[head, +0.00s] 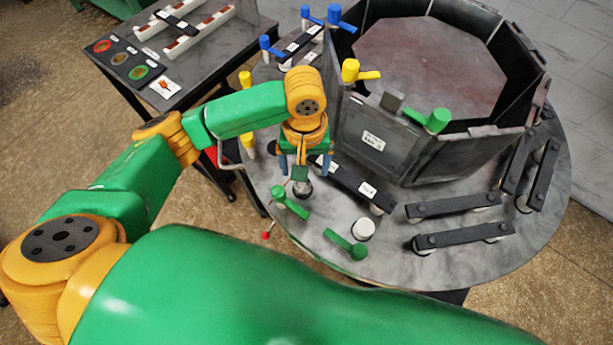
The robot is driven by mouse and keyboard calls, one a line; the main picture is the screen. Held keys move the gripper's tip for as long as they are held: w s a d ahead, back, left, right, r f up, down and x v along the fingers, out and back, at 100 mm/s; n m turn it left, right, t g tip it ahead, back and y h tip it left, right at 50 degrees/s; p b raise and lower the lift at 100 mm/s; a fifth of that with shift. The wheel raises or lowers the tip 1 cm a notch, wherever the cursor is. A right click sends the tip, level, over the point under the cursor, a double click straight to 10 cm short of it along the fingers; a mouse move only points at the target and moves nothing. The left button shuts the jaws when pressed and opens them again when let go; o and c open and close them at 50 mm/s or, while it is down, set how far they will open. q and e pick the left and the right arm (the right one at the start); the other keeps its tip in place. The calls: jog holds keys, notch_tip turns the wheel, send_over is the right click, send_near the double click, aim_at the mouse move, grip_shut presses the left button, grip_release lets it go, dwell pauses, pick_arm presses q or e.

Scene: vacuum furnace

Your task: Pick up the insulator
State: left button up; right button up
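My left gripper (300,175) points down over the left front part of the round table (470,260). A small grey rounded piece (302,188) is directly below its tip; I cannot tell whether they touch. Whether the fingers are open or shut is too small to tell. A short white cylinder (363,229), which looks like an insulator, stands upright on the table, apart from the gripper and to its lower right. My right gripper is not in view.
Green-handled pins (346,244) lie near the front edge. A dark labelled bar (352,187) is close right of the gripper. Upright panels (380,140) form a ring behind. More dark bars (455,206) lie right. A side table (215,65) stands at upper left.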

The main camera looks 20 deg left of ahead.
aim_at(303, 186)
pick_arm(q)
jog(key=shift+f+b, duration=0.3)
jog(key=shift+f, duration=0.4)
jog(key=shift+s, duration=0.5)
jog(key=shift+s+f, duration=0.1)
jog(key=shift+f, duration=0.25)
jog(key=f, duration=0.4)
jog(key=w+f, duration=0.1)
jog(key=f, duration=0.1)
jog(key=shift+a+f, duration=0.25)
jog(key=shift+a, duration=0.1)
grip_shut()
